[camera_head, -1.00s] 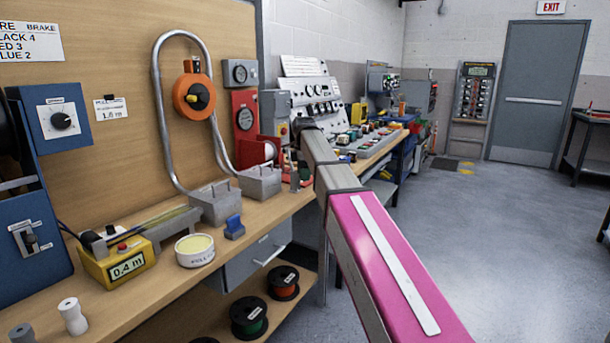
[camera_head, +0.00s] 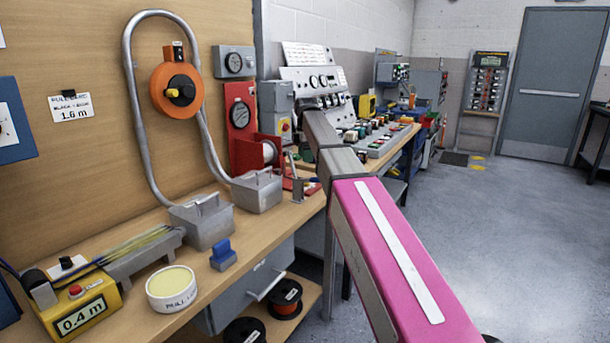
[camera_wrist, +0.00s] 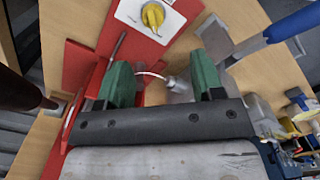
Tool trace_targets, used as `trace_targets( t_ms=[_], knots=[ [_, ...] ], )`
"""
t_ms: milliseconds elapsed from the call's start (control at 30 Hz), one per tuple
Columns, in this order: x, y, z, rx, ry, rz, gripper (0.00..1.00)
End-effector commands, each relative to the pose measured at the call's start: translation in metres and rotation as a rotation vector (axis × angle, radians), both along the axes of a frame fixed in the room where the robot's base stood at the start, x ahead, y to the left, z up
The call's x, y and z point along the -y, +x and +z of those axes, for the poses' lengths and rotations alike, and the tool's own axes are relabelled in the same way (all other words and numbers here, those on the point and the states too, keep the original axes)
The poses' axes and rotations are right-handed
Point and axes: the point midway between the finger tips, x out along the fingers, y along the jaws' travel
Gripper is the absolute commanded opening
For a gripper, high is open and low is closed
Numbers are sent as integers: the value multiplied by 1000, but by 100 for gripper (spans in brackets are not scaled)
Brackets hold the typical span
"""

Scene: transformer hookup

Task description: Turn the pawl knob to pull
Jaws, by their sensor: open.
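My gripper (camera_wrist: 163,74) shows in the wrist view with its two green fingers wide apart and nothing held. A yellow knob (camera_wrist: 153,16) on a white plate (camera_wrist: 132,12) sits on a red panel beyond the fingertips, at the top of the wrist view. I cannot read any mark on it, so I cannot tell for sure that it is the pawl knob. A small grey cylinder (camera_wrist: 177,84) with a pale curved strand lies between the fingers in the picture, apart from them. In the head view my arm hides most of the gripper.
Grey blocks (camera_head: 202,222), a blue clamp (camera_head: 223,254) and a white round tub (camera_head: 172,289) are nearer. The floor (camera_head: 500,240) at right is clear.

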Motion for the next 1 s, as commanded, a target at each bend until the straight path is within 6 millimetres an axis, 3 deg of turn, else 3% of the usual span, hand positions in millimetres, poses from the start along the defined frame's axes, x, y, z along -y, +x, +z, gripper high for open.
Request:
trace_targets(
  t_ms=[233,700,1000],
  knots=[
    [0,-1,-10,0,0,0,61],
    [0,-1,-86,-2,0,0,61],
    [0,0,-108,0,0,0,61]
  ],
)
